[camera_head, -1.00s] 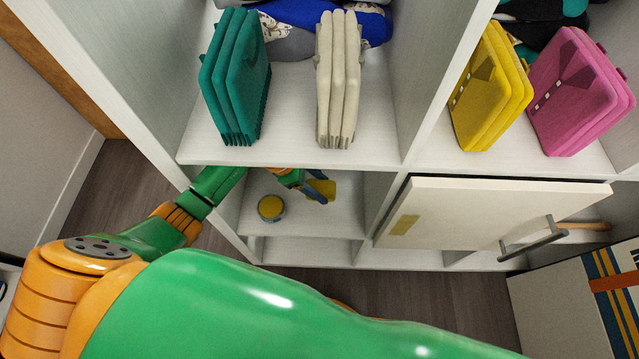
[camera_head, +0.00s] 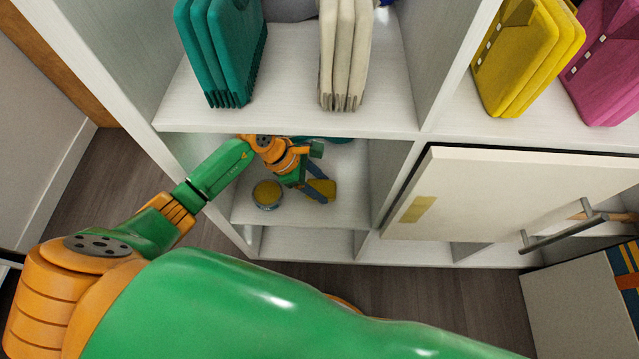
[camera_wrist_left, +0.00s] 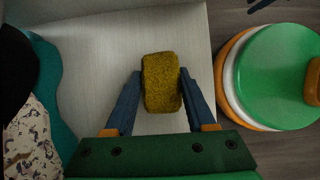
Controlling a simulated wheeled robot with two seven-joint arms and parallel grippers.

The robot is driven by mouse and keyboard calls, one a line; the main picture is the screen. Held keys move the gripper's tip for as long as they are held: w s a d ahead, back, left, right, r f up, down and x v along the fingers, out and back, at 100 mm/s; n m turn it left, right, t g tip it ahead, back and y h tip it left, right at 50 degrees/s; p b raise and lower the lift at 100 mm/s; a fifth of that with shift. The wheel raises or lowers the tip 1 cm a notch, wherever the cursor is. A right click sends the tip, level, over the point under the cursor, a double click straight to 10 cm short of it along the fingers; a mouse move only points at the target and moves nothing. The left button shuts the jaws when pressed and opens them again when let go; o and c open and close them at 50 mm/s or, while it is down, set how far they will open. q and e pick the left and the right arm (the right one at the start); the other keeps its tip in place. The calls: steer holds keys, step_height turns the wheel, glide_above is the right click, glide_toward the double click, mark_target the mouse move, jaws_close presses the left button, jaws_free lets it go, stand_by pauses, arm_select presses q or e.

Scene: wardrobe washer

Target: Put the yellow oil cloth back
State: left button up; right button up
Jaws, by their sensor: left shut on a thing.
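The yellow oil cloth (camera_wrist_left: 161,82) is a small, rough, block-shaped piece in the left wrist view. My left gripper (camera_wrist_left: 162,75) is shut on it, with one blue finger at each side. In the head view, my left gripper (camera_head: 318,190) reaches into the lower left compartment, below the middle shelf board. The cloth (camera_head: 326,185) shows there, partly behind the fingers, over the compartment's pale floor (camera_head: 300,212). I cannot tell whether it touches the floor. My right gripper is not in view.
A round yellow-topped tin (camera_head: 267,194) stands left of the gripper. Folded teal (camera_head: 222,50) and cream (camera_head: 343,55) clothes stand on the shelf above. A tilted white door panel (camera_head: 510,200) with a grey handle is to the right. Dark cloth (camera_wrist_left: 18,85) shows in the left wrist view.

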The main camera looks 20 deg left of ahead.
arm_select(q)
steer(key=shift+f, duration=0.1)
steer(key=shift+f+b, duration=0.35)
stand_by(0.3)
steer(key=o, duration=1.6)
steer(key=shift+c, duration=0.2)
